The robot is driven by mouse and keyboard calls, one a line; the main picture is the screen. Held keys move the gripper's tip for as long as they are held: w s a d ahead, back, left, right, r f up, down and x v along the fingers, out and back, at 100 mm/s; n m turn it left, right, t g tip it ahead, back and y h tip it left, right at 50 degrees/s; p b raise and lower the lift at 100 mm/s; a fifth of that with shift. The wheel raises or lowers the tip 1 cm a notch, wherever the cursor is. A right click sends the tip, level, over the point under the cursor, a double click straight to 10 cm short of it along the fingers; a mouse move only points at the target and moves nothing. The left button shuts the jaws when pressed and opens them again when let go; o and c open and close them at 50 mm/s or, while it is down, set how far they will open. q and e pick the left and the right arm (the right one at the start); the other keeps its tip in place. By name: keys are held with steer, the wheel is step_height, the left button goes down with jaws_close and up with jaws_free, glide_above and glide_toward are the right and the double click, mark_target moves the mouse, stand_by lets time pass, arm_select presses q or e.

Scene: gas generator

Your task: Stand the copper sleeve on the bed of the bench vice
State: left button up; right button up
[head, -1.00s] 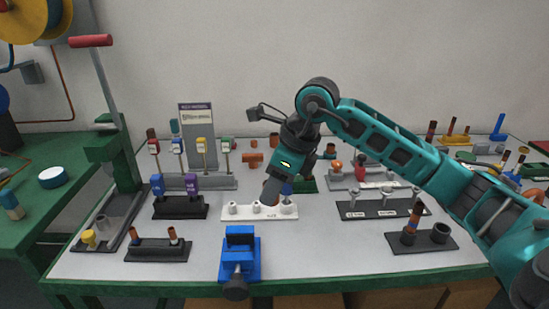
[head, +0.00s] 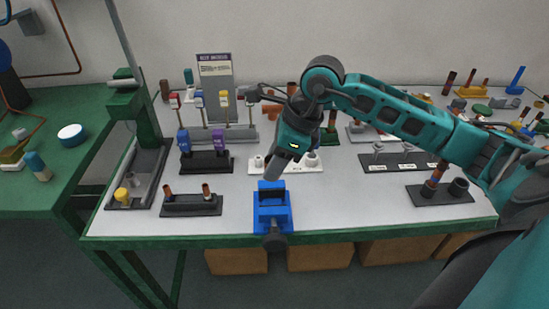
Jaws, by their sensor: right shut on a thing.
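The blue bench vice (head: 272,222) stands at the front edge of the bench, near the middle of the head view. Its bed, between the jaws, looks dark and is partly hidden. My right gripper (head: 271,174) points down just behind and above the vice, in front of the white rack. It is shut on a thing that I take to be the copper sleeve. The gripper hides the sleeve, so its tilt cannot be made out. My left gripper is not in view.
A white rack (head: 312,168) stands behind the gripper. A dark stand with two copper-tipped pins (head: 190,207) is left of the vice, and a dark block with purple and blue plugs (head: 207,165) is behind that. The bench top right of the vice (head: 345,205) is clear.

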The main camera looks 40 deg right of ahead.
steer(key=shift+f+b, duration=0.15)
steer(key=shift+b, duration=0.2)
step_height(320, 180, down, 4)
steer(key=b, duration=0.4)
steer(key=shift+f, duration=0.1)
steer(key=shift+b, duration=0.3)
stand_by(1.1)
steer(key=shift+f, duration=0.15)
steer(key=shift+f+b, duration=1.4)
steer(key=shift+b, duration=0.05)
steer(key=o, duration=0.9)
steer(key=shift+o, duration=0.3)
steer(key=shift+r, duration=0.15)
